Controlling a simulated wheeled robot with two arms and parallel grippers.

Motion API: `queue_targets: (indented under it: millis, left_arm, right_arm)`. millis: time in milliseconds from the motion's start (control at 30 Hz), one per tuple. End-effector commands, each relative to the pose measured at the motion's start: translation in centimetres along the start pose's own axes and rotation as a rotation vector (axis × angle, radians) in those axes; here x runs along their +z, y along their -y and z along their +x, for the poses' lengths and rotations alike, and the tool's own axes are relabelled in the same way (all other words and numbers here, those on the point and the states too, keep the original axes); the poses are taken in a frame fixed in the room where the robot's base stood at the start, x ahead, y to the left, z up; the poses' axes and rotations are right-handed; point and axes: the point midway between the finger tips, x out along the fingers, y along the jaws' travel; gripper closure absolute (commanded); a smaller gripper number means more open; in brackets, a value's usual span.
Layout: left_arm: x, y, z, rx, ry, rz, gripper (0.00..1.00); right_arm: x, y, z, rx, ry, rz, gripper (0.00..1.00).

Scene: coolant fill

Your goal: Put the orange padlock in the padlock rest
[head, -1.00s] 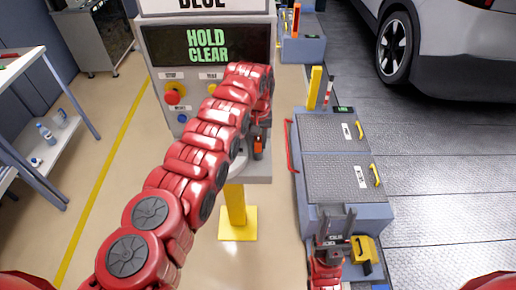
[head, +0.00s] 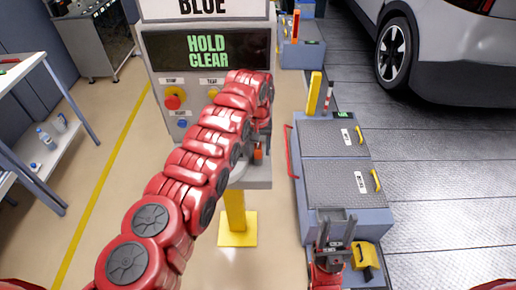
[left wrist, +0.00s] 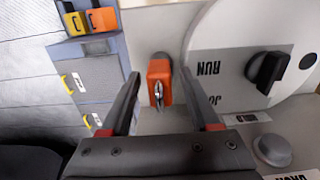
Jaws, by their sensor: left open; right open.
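The orange padlock (left wrist: 158,72) sits on the control stand's grey panel, in the middle of the left wrist view, its metal part facing me. My left gripper (left wrist: 160,80) is open, with one finger on each side of the padlock and gaps showing. In the head view the padlock (head: 258,153) shows as a small orange patch, and my left arm hides most of that gripper. My right gripper (head: 336,222) is open and empty near the front end of the blue-grey box. A yellow block (head: 363,255) and an orange block (left wrist: 102,19) there may be padlock rests; I cannot tell.
A dial marked RUN (left wrist: 268,70) and a grey button (left wrist: 272,150) are close to the left gripper. The stand's screen (head: 208,50) reads HOLD CLEAR. The blue-grey box (head: 298,170) has lids with yellow handles. A car (head: 455,50) stands at the back right.

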Motion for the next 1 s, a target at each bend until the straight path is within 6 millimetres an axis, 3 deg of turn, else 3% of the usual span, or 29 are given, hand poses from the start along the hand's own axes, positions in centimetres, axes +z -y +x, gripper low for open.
queue_targets:
  millis: [433, 633, 700, 1000]
  left_arm:
    - [0.0, 0.0, -7.3, 0.001, -0.003, 0.000, 0.38]
    - [0.1, -0.2, -9.8, 0.003, -0.001, 0.001, 0.38]
    - [0.0, 0.0, -11.3, 0.001, -0.001, 0.000, 0.38]
    - [0.0, 0.0, -12.1, 0.001, -0.001, 0.000, 0.38]
  right_arm:
    - [0.5, 0.2, -3.2, 0.000, 0.000, 0.000, 0.50]
    - [0.5, 0.1, -2.8, 0.000, 0.000, 0.000, 0.50]
    - [0.2, 0.1, -1.2, 0.000, 0.000, 0.000, 0.50]
    - [0.1, 0.0, -0.4, 0.000, 0.000, 0.000, 0.50]
